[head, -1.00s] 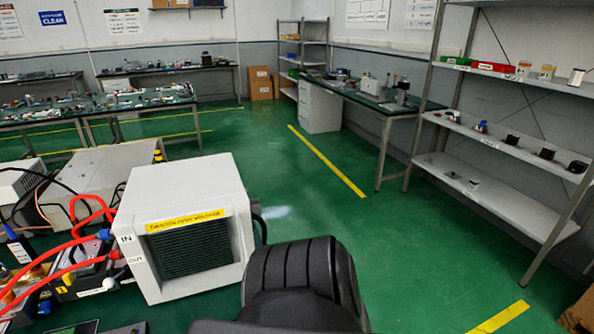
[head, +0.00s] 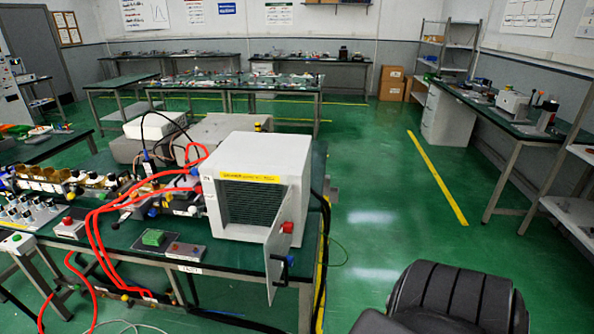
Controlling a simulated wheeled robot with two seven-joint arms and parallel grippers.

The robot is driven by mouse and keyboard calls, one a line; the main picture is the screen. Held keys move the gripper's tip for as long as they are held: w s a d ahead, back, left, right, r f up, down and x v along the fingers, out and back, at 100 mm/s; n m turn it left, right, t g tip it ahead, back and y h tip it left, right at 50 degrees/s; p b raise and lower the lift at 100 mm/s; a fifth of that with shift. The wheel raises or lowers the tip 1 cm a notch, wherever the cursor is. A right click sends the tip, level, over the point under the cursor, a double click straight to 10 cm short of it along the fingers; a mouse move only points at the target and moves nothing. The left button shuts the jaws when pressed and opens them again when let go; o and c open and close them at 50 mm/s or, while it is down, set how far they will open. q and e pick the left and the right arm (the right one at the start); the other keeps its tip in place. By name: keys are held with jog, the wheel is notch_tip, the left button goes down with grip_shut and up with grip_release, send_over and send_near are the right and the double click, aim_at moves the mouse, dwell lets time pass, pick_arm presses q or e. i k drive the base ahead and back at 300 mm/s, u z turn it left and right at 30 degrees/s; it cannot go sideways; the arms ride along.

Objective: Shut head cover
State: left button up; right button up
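A white box-shaped head (head: 262,165) with a yellow label and a dark grille stands on the right end of the green-topped bench in the head view. A thin light grey cover (head: 275,253) stands swung open from its front, at an angle to the grille, and reaches below the bench top. The hinge detail is too small to tell. Neither of my grippers shows in this view.
Red hoses (head: 95,225) run across the bench to the head's left side. A small grey box with a red button (head: 187,252) and a green block (head: 153,238) lie near the bench front. Black cables hang at the bench's right end.

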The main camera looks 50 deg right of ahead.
aim_at(277, 246)
jog(key=z, duration=1.5)
jog(key=i, duration=1)
jog(key=u, duration=1.05)
